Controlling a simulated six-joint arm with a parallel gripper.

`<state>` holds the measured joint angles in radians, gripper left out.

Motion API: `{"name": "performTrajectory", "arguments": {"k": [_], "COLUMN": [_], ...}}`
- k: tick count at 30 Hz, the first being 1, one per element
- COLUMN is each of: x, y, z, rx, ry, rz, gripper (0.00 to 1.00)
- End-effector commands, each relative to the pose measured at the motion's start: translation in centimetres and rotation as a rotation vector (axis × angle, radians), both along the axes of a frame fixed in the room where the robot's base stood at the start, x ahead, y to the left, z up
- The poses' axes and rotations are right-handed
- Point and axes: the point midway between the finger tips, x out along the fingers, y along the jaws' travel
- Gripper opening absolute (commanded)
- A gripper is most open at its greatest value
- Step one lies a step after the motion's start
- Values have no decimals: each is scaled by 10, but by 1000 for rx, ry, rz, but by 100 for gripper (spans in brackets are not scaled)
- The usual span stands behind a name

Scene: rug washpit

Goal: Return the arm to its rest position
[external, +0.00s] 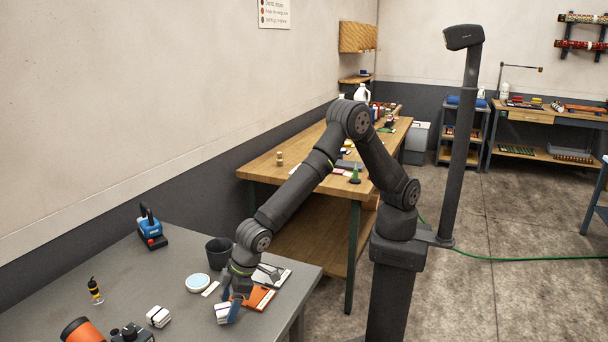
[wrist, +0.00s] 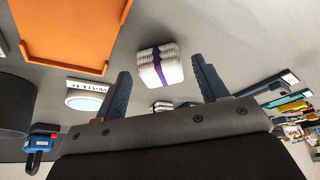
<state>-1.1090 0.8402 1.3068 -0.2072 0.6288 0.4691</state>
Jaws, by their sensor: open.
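My gripper (external: 232,308) is at the end of my arm, which reaches down over the near grey table (external: 115,285). Its two blue-grey fingers stand apart in the wrist view (wrist: 160,68), so it is open. A white bundle with a purple band (wrist: 158,66) shows between and beyond the fingertips. A white bundle (external: 222,311) also shows right at the fingers in the external view. I cannot tell whether a finger touches it. An orange tray (external: 262,296) lies just right of the gripper and shows at the upper left of the wrist view (wrist: 70,30).
Another white bundle (external: 158,316), a round pale-blue dish (external: 198,282), a dark cup (external: 219,250), a blue tool (external: 150,228) and a small yellow-black bottle (external: 95,290) stand on the grey table. A wooden bench (external: 270,172) is behind my arm. Open floor (external: 510,240) lies at right.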

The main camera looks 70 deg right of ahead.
Motion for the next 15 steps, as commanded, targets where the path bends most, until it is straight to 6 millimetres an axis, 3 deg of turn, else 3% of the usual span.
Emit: {"name": "performTrajectory", "arguments": {"k": [15], "x": [-25], "y": [-25], "z": [88], "rx": [2], "ry": [-2], "rz": [1], "gripper": [66]}}
